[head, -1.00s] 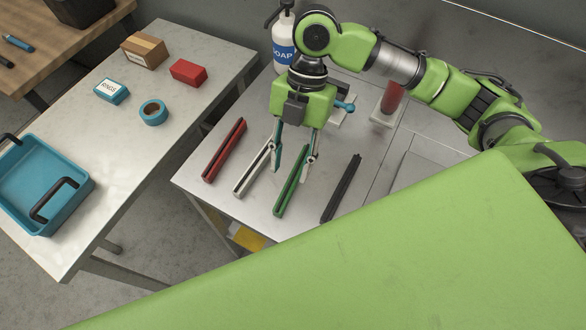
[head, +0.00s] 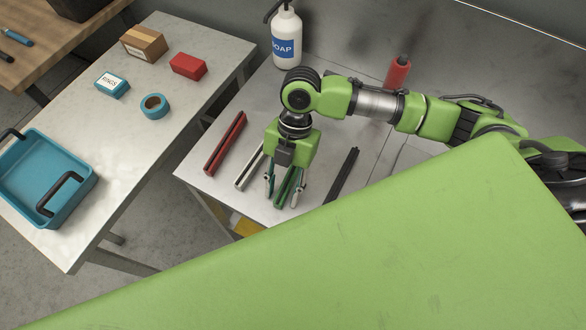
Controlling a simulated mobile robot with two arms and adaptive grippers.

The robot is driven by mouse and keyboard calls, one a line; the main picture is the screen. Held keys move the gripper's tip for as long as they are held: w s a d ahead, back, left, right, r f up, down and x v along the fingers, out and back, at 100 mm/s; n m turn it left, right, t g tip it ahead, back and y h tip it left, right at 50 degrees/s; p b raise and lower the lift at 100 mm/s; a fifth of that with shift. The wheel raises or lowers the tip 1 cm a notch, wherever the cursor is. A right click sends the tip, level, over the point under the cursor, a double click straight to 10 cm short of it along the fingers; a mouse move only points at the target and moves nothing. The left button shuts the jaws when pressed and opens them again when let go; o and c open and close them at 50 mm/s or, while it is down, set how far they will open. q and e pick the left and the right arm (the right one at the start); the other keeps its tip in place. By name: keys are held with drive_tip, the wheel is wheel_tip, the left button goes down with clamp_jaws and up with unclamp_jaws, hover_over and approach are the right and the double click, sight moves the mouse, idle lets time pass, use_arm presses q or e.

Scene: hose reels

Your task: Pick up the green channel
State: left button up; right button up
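The green channel (head: 283,190) lies on the grey metal table, between a white channel and a black one. My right gripper (head: 283,195) points down over it with its fingers spread, one on each side of the channel. A gap shows between the fingers and the channel. The gripper's body hides the channel's far part. My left gripper is not in view.
A red channel (head: 225,143), the white channel (head: 249,168) and the black channel (head: 342,174) lie near the green one. A soap bottle (head: 286,40) and a red cylinder (head: 398,72) stand farther back. A blue tray (head: 75,206) is on the left table.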

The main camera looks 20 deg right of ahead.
clamp_jaws()
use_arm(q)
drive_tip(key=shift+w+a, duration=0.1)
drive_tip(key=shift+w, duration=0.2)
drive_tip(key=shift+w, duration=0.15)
use_arm(e)
drive_tip(key=shift+w+r+b, duration=0.1)
drive_tip(key=shift+r+b, duration=0.2)
drive_tip(key=shift+r, duration=0.25)
drive_tip(key=shift+s+r+b, duration=0.25)
drive_tip(key=shift+r+b, duration=0.1)
drive_tip(key=shift+r, duration=0.9)
use_arm(q)
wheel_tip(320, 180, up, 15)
drive_tip(key=p, duration=1.6)
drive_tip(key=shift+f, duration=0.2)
use_arm(e)
drive_tip(key=s+r, duration=1.3)
drive_tip(key=r, duration=0.3)
drive_tip(key=shift+s+a+r, duration=0.2)
drive_tip(key=shift+s+a, duration=0.15)
